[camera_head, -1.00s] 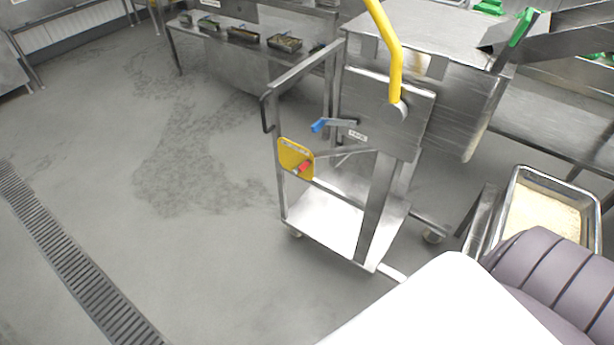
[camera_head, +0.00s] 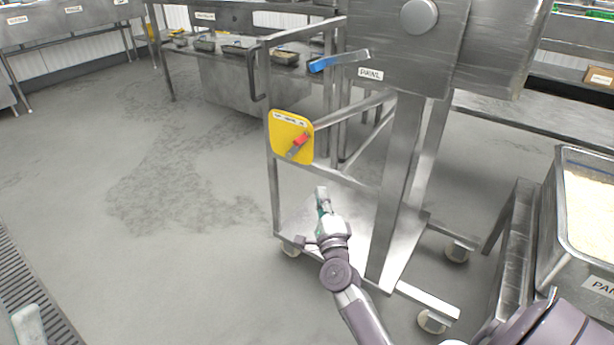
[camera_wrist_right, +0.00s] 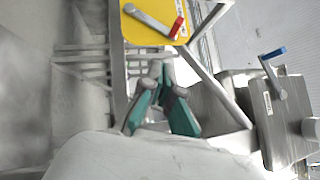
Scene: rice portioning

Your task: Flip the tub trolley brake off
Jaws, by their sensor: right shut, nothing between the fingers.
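The tub trolley (camera_head: 398,190) is a steel frame on castors with a steel tub above it. Its brake is a yellow plate (camera_head: 279,142) with a small red-tipped lever (camera_head: 299,144), on the left side of the frame. The plate (camera_wrist_right: 135,28) and the lever (camera_wrist_right: 160,24) also show at the top of the right wrist view. My right gripper (camera_head: 321,192) is shut and empty, just below and slightly right of the plate, apart from the lever. Its teal fingers (camera_wrist_right: 160,80) meet below the plate in the right wrist view. At the lower left, a pale green tip may be my left gripper (camera_head: 28,325), mostly cut off.
A blue-handled lever (camera_head: 338,60) labelled PAWL sits above the brake plate. A pan of rice (camera_head: 590,215) stands at the right. A bench with several small trays (camera_head: 240,48) is behind. The floor left of the trolley is clear.

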